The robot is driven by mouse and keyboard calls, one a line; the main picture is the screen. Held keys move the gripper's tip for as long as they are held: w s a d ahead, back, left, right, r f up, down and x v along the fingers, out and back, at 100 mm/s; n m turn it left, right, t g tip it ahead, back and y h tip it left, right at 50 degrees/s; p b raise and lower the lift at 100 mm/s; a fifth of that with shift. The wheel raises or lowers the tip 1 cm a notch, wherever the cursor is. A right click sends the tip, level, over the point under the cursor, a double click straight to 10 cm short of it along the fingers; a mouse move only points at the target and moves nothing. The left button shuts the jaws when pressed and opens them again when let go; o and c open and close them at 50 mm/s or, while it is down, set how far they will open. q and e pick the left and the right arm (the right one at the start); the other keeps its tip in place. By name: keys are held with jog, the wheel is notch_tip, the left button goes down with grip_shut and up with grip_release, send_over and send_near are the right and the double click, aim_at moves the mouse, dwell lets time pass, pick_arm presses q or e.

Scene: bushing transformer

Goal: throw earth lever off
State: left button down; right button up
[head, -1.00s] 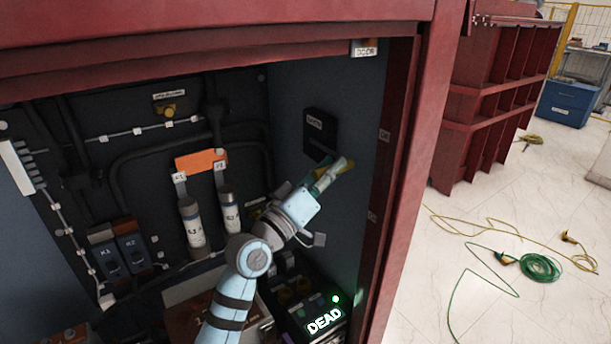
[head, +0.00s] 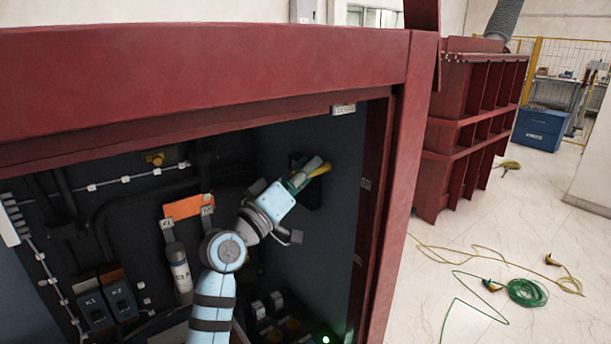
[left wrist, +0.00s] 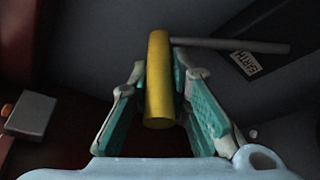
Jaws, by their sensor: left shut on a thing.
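The earth lever has a yellow grip (left wrist: 159,80) on a grey rod (left wrist: 235,45). The rod reaches to a black plate with an EARTH label (left wrist: 245,64) in the left wrist view. In the left wrist view the gripper's teal finger pads (left wrist: 160,105) sit on both sides of the grip. My right gripper is not in view.
The cabinet's red top beam (head: 200,90) and right post (head: 385,210) frame the opening around my arm. An orange block (head: 188,207) and a grey fuse tube (head: 180,270) are left of the arm. Outside, green cable (head: 527,292) lies on the floor.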

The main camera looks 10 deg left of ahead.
pick_arm(q)
jog(key=shift+r, duration=0.25)
jog(key=c, duration=1.5)
grip_release()
jog(key=shift+f, duration=0.1)
jog(key=shift+a, duration=0.1)
